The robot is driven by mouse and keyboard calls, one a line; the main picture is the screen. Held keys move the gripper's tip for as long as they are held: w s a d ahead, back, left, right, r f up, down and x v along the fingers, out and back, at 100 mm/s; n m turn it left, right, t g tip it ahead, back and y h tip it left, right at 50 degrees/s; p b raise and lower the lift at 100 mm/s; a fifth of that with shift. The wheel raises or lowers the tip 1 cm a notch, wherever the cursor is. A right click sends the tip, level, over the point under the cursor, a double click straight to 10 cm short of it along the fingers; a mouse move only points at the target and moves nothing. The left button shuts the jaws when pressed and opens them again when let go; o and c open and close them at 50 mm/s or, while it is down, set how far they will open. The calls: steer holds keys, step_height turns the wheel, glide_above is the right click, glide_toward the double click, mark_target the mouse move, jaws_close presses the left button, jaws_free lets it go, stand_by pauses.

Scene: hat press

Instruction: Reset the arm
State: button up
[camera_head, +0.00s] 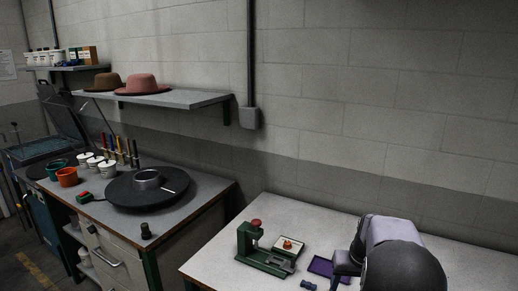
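My arm (400,255) is at the lower right, over the right-hand table. It shows as a pale lilac-grey link and a large dark rounded joint. A smaller pale part on its left side (345,264) points downward and may belong to my gripper. No fingertips can be made out, so I cannot tell if the gripper is open or shut. I see nothing held. What lies behind and below the arm is hidden.
A green press (262,256) stands on the right table (215,262), left of my arm. Near it are a small tray (289,244) with an orange item, a purple tray (322,268) and a small blue object (308,285). A wall shelf (180,99) holds two hats.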

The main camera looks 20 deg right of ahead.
steer(key=s+a+n+g, duration=0.1)
steer(key=s+a, duration=0.2)
steer(key=a, duration=0.5)
steer(key=s+a+n, duration=0.1)
steer(key=s+a, duration=0.2)
steer(key=a, duration=0.5)
steer(key=s+a+f+n+g, duration=0.1)
steer(key=s+a+f+n, duration=0.25)
steer(key=s+a, duration=0.75)
step_height(320, 180, down, 11)
steer(key=d+b, duration=0.1)
steer(key=b, duration=0.9)
steer(key=shift+s+m, duration=0.4)
steer(key=shift+m, duration=0.05)
steer(key=shift+r, duration=0.15)
